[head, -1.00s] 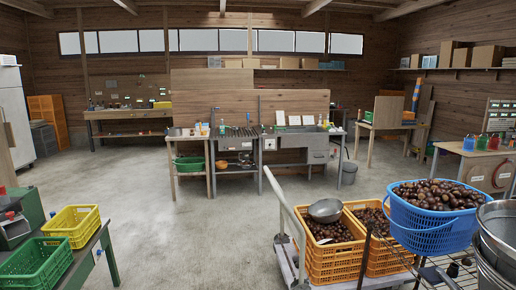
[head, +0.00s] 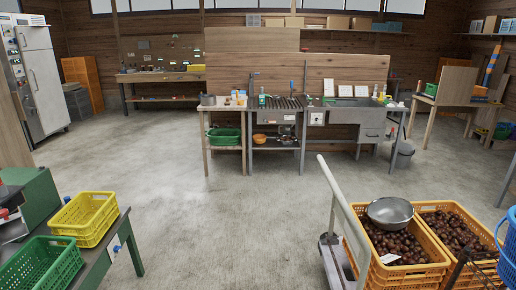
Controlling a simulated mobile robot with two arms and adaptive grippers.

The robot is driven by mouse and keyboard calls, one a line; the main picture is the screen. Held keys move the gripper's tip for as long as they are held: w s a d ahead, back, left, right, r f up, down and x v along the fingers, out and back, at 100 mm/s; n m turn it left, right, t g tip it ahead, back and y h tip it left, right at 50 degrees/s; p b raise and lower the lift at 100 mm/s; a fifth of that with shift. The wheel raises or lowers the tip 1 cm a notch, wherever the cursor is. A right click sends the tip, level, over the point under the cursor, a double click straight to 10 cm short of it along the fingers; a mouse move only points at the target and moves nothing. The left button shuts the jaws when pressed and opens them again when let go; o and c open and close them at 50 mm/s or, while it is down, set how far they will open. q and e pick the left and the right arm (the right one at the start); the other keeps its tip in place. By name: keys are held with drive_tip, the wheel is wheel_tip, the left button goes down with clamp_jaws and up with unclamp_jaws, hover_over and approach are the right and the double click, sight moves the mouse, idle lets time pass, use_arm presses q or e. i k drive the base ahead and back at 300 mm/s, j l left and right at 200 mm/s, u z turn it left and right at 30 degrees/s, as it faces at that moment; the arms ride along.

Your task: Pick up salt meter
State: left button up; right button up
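I cannot make out a salt meter for certain. Several small items (head: 236,98) stand on the wooden side table (head: 223,165) left of the sink counter, too small to identify. The steel sink counter (head: 346,117) stands ahead, with bottles (head: 381,94) at its right end and white cards (head: 344,87) along its back. Neither of my grippers is in view.
Open concrete floor (head: 225,215) lies before the counter. A cart with orange chestnut crates (head: 402,274) and a metal bowl (head: 390,212) is at front right. Yellow (head: 85,219) and green crates (head: 42,265) sit at front left. A grey bin (head: 402,156) stands right of the sink.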

sight(262, 96)
drive_tip(key=i+u, duration=0.2)
drive_tip(key=i, duration=4.25)
